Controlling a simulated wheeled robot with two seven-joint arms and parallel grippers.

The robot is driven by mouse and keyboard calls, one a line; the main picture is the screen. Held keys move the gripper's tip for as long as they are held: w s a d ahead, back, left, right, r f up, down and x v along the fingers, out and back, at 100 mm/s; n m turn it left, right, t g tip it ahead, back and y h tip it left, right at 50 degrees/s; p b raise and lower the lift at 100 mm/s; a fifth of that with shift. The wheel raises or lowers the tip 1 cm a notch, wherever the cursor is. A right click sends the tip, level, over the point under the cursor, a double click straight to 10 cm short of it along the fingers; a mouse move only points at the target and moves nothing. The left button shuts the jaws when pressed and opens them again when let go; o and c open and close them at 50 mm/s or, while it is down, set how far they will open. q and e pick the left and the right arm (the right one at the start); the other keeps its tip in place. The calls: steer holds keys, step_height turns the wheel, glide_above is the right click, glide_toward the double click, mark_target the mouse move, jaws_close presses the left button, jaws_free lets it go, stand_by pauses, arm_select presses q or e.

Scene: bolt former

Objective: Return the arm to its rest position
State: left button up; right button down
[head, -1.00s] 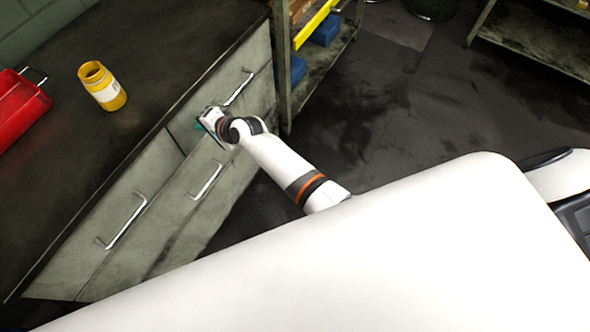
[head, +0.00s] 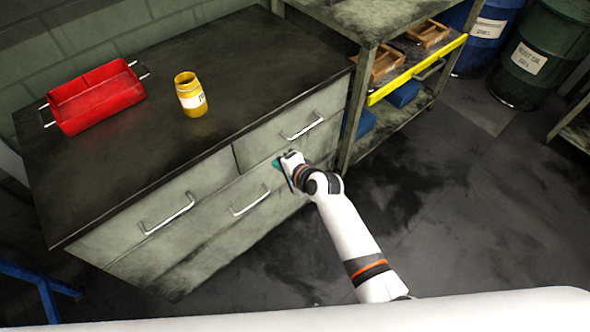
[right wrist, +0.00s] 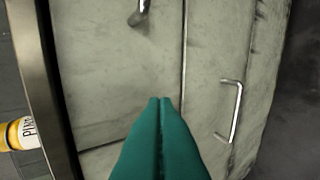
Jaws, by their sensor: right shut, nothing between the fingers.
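My right arm (head: 345,228) reaches forward from the lower right in the head view. Its gripper (head: 277,164) is in front of the drawer cabinet (head: 215,172), near the drawer fronts between the handles. In the right wrist view the teal fingers (right wrist: 160,103) are together with nothing between them, pointing at the drawer fronts. I cannot tell the exact gap to the cabinet. My left arm and gripper do not show.
A red tray (head: 97,98) and a yellow jar (head: 191,96) stand on the dark cabinet top (head: 135,150). A shelf unit (head: 354,110) with a yellow edge stands right of the cabinet. Drums (head: 540,60) stand behind. The floor (head: 440,200) right of my arm is clear.

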steer(key=v, duration=0.6)
steer(key=s+d+f+n+g+h, duration=0.1)
steer(key=s+d+f+n, duration=0.15)
steer(key=s+f, duration=0.4)
steer(key=s+d+f+n+g+h, duration=0.15)
steer(key=s+d+f, duration=0.25)
steer(key=f, duration=0.6)
steer(key=s+d+f+n+g+h, duration=0.1)
steer(key=s+d+f+g+h, duration=0.15)
steer(key=s+f, duration=0.45)
steer(key=s+d+f+n+g, duration=0.1)
steer(key=s+d+f, duration=0.3)
steer(key=s, duration=0.5)
steer(key=s+d+f+n+g+h, duration=0.1)
steer(key=s+d+f+n, duration=0.2)
steer(key=s+f, duration=0.3)
steer(key=s+d+f+n+g+h, duration=0.1)
steer(key=s+d+f+n, duration=0.3)
steer(key=s, duration=0.8)
steer(key=shift+d+f+g+p, duration=0.3)
steer(key=shift+d+f+g, duration=0.05)
steer(key=shift+f+g, duration=0.1)
